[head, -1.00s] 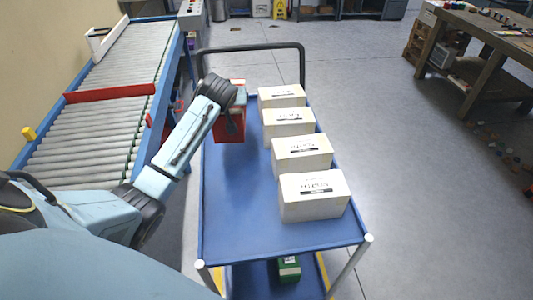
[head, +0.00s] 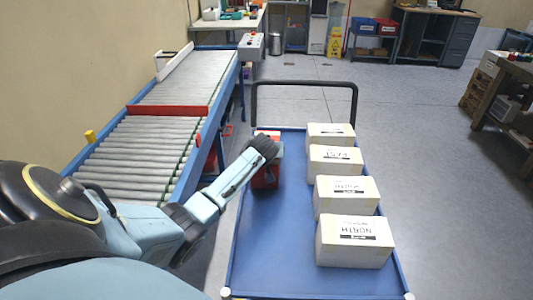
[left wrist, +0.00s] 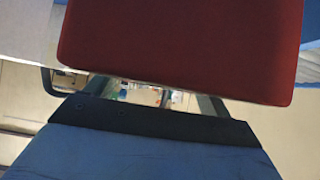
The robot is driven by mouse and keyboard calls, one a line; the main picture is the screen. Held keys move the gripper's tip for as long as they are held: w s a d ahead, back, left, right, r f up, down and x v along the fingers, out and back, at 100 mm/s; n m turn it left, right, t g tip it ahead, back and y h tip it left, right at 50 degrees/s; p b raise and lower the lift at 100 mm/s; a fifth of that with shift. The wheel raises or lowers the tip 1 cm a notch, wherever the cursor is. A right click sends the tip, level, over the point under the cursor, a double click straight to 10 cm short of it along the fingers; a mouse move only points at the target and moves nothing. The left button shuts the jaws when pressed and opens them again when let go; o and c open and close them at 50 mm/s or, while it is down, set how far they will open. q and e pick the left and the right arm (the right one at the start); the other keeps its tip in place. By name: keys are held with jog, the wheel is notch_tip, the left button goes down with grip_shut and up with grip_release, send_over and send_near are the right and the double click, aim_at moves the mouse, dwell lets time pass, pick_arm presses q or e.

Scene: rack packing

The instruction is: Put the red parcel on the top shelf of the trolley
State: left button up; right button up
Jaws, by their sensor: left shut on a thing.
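The red parcel (head: 265,178) is at the far left part of the blue trolley's top shelf (head: 275,235) in the head view. My left gripper (head: 270,158) is shut on it, and the wrist partly hides the parcel. In the left wrist view the red parcel (left wrist: 180,45) fills the upper middle, with a blue surface (left wrist: 140,155) below it. I cannot tell whether the parcel's underside touches the shelf. The fingertips themselves are hidden. My right gripper is not in view.
Several white boxes (head: 354,241) stand in a row along the shelf's right side. The shelf's near left and middle are bare. A dark handle (head: 303,84) rises at the trolley's far end. A roller conveyor (head: 135,150) stands to the left.

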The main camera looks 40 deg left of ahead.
pick_arm(q)
jog(key=shift+f, duration=0.3)
jog(key=shift+f, duration=0.15)
jog(key=o, duration=1.4)
jog(key=shift+f, duration=0.1)
jog(key=shift+s+d+r, duration=0.1)
jog(key=shift+r, duration=0.2)
jog(key=p+v, duration=0.3)
jog(key=v, duration=0.8)
jog(key=shift+s+d+r, duration=0.2)
